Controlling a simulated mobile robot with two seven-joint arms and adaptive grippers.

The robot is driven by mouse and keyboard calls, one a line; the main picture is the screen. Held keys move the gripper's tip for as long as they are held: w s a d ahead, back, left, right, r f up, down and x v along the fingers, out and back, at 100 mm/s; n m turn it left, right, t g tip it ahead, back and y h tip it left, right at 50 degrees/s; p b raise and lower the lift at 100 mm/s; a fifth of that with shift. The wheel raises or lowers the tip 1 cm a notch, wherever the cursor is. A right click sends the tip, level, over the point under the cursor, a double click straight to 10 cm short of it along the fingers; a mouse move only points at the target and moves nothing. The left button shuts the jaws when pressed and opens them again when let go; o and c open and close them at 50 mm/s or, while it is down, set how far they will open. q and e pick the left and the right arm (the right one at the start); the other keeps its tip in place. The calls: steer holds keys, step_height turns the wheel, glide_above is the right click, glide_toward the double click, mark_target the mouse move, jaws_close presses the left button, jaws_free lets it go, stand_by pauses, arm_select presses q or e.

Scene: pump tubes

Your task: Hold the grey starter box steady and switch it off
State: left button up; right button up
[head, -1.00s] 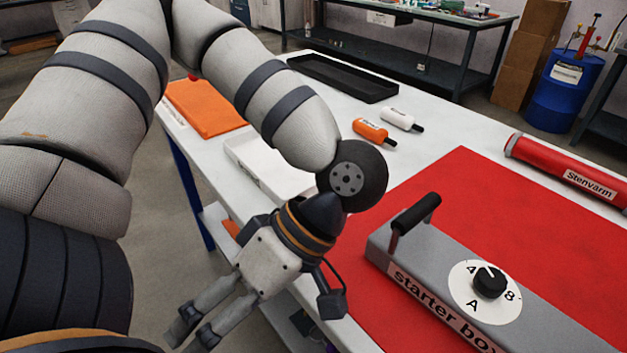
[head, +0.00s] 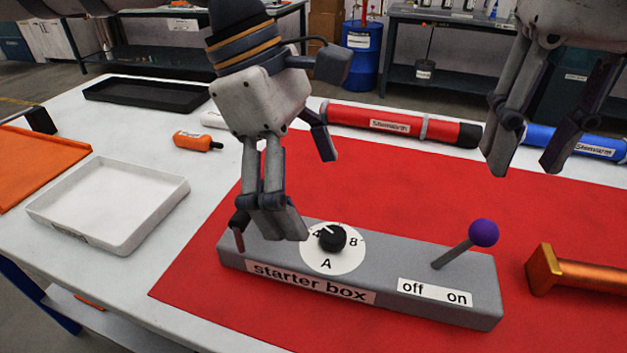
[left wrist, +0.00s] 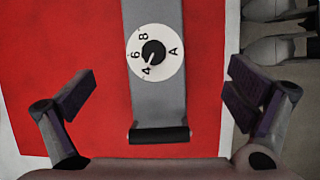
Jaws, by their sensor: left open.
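The grey starter box (head: 390,290) lies on a red mat. Its lever with a purple ball (head: 484,233) leans right, toward the "on" side of the off/on label (head: 435,292). A black dial (head: 332,237) sits on a white disc left of the lever. My right gripper (head: 530,160) is open and empty, above the mat's back right.
An orange metal piece (head: 580,275) lies right of the box. Red (head: 375,122) and blue (head: 575,142) tubes lie along the back. A white tray (head: 110,235), black tray (head: 150,107) and orange bottle (head: 190,141) are left. The mat in front of the box is clear.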

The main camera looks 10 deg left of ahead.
mark_target(345, 245)
arm_select(q)
steer(key=shift+n, duration=0.4)
steer(key=x, duration=0.8)
steer(key=w+x, duration=0.1)
steer(key=x, duration=0.3)
steer(key=shift+d+f, duration=0.25)
steer(key=shift+d, duration=0.2)
steer(key=c, duration=1.7)
steer(key=shift+c, duration=0.4)
arm_select(e)
jaws_close()
arm_select(q)
steer(key=shift+s, duration=0.1)
arm_select(e)
steer(key=s+d+f+m+g+y, duration=0.1)
steer(key=d+m, duration=0.3)
steer(key=m, duration=1)
steer(key=s+d+f+m+g+y, duration=0.1)
steer(key=s+d+m+g+y, duration=0.1)
steer(key=m, duration=1.3)
steer(key=shift+s+d+f+y, duration=0.2)
steer(key=shift+s+d+y, duration=0.3)
steer(key=shift+d, duration=0.45)
